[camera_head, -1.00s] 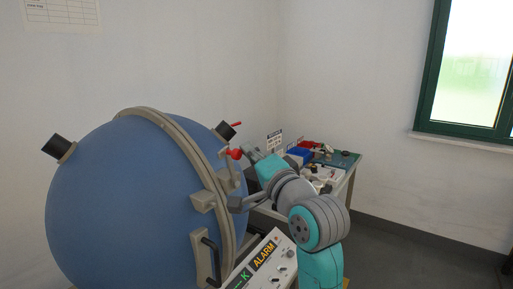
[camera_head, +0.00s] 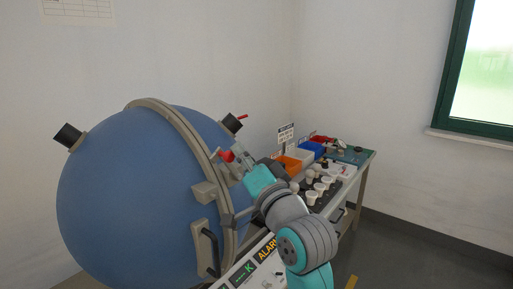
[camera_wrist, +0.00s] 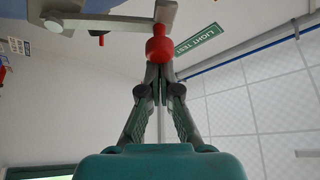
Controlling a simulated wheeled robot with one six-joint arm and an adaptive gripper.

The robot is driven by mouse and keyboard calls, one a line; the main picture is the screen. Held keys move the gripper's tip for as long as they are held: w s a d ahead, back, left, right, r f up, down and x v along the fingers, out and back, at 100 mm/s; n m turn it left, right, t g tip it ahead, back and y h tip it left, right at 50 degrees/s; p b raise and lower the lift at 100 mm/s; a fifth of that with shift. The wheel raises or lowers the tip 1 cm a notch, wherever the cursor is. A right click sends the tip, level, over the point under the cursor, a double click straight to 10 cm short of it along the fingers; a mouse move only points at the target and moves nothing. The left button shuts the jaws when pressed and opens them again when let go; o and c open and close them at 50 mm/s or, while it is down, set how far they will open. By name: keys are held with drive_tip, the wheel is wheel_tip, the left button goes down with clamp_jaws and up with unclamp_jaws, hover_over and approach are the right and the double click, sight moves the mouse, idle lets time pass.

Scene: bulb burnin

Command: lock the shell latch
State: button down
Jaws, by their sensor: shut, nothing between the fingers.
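The blue spherical shell (camera_head: 135,200) stands at left with a beige band (camera_head: 188,130) around its seam. The latch's red knob (camera_head: 226,156) sits by the band on the shell's upper right side. In the wrist view the red knob (camera_wrist: 159,45) is on the end of a pale metal lever (camera_wrist: 105,20). My gripper (camera_wrist: 157,75) is shut and empty, its fingertips just below the knob in that view. Whether they touch it is unclear. In the head view my gripper (camera_head: 239,158) is right beside the knob, and the lever is largely hidden there.
A dark handle (camera_head: 208,250) and a beige bracket (camera_head: 205,192) stick out from the shell. A panel marked ALARM (camera_head: 267,250) lies below my arm. A table (camera_head: 362,172) with bins and white bulbs stands behind right. A green LIGHT TEST sign (camera_wrist: 198,39) shows beyond the knob.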

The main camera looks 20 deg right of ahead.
sight(228, 160)
drive_tip(key=n+y, duration=0.1)
drive_tip(key=s+a+f+n+y, duration=0.1)
drive_tip(key=n, duration=0.1)
drive_tip(key=a+f+n+y, duration=0.1)
drive_tip(key=n, duration=0.1)
drive_tip(key=shift+s, duration=0.2)
wheel_tip(228, 160, down, 6)
drive_tip(key=s+a+n+y, duration=0.1)
drive_tip(key=a+n+y, duration=0.1)
drive_tip(key=n, duration=0.3)
drive_tip(key=shift+s+a+g+y, duration=0.25)
drive_tip(key=shift+s+g+y, duration=0.15)
drive_tip(key=shift+y, duration=0.1)
drive_tip(key=shift+f, duration=0.25)
